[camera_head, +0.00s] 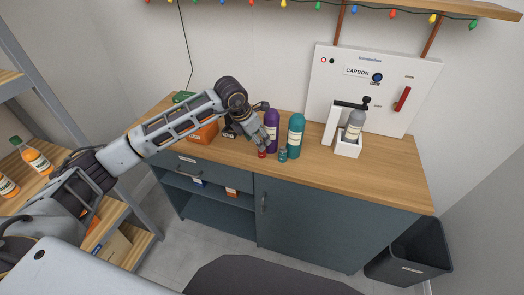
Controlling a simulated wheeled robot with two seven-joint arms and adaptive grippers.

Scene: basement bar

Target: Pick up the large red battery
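A small red object (261,155) sits on the wooden counter top near its front edge; it is the only red item of about battery size that I see, and its top is partly covered by my fingers. My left gripper (259,146) reaches down from the left, its fingertips right at the red object. Whether the fingers are closed on it is too small to tell. A small teal cylinder (283,155) stands just right of it. My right gripper is not in view.
A purple bottle (272,129) and a teal bottle (296,137) stand close behind and right. An orange box (204,133) is left. A white holder (347,148) carries a grey bottle (355,123). The counter's right end (400,185) is clear. A dark bin (415,250) stands on the floor.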

